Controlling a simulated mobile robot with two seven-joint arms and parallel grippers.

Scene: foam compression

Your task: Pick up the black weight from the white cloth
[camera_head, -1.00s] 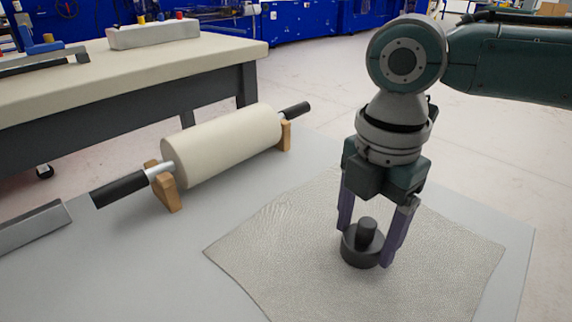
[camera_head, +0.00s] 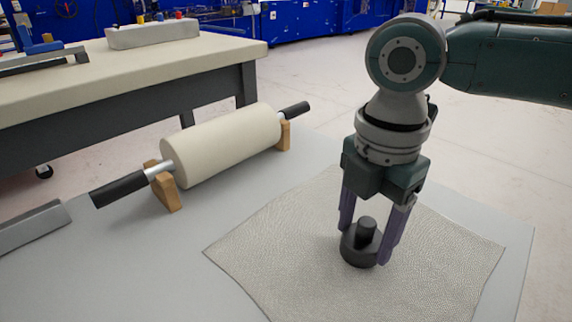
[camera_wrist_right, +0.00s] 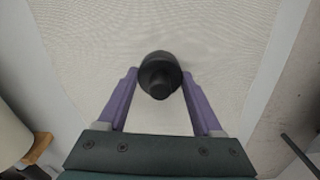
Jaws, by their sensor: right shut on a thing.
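The black weight (camera_head: 361,247) is a short round disc with a knob on top. It stands upright on the textured whitish cloth (camera_head: 285,245) on the grey table. My right gripper (camera_head: 367,240) points down over it, with its purple fingers on either side, shut on the weight. In the right wrist view the weight (camera_wrist_right: 160,76) sits between the two fingertips (camera_wrist_right: 158,82), over the cloth (camera_wrist_right: 90,35). I cannot tell whether any gap lies beneath the weight. My left gripper is not in view.
A cream roller (camera_head: 222,143) with black handles rests on wooden stands left of the cloth. A grey metal bar (camera_head: 35,228) lies at the left edge. A cream-topped bench (camera_head: 170,62) stands behind. The grey table (camera_head: 130,265) is clear in front.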

